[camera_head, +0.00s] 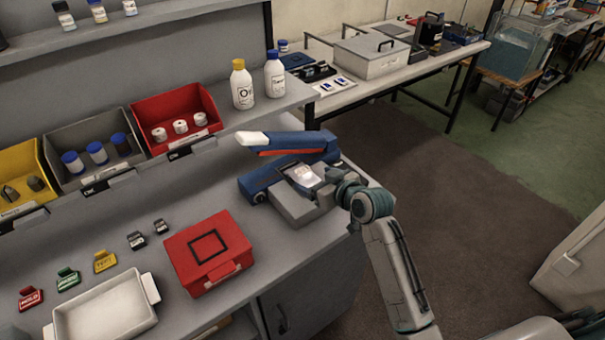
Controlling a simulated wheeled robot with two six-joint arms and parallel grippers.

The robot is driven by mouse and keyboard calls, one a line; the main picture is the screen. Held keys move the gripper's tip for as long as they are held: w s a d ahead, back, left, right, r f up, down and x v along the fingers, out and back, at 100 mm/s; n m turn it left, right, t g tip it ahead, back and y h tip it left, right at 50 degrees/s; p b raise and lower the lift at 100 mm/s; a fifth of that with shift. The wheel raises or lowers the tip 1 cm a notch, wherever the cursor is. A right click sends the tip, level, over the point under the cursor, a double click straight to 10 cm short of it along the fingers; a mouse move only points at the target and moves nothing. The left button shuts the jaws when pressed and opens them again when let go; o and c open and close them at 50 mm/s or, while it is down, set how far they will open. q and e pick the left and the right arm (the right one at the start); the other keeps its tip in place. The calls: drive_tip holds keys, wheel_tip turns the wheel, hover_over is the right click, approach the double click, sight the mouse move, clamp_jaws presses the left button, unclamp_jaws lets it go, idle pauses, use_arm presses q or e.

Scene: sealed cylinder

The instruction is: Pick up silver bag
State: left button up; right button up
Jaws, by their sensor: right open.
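A small silver bag (304,174) lies on the bed of the blue and grey sealing machine (262,180) at the right end of the bench. The machine's blue lid with a white front end is raised over it. My right gripper (322,177) is at the machine, right beside the bag's right side. It is open, though its fingers are small and partly lost against the machine. I cannot tell whether it touches the bag. My left gripper is out of view.
A red case (184,247), a white tray (82,318) and several coloured tags (105,261) are on the bench to the left. Red (205,104), grey (62,121) and yellow (19,158) bins and two white bottles (242,88) stand on the shelf behind.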

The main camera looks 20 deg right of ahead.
sight(309, 176)
drive_tip(key=shift+w+a, duration=0.15)
drive_tip(key=shift+w, duration=0.15)
drive_tip(key=p+x, duration=0.2)
drive_tip(key=x, duration=0.2)
drive_tip(key=shift+a+f, duration=0.1)
drive_tip(key=shift+f, duration=0.05)
drive_tip(key=shift+w+f, duration=0.15)
drive_tip(key=shift+f, duration=0.05)
drive_tip(key=c, duration=1.1)
drive_tip(key=shift+r, duration=0.25)
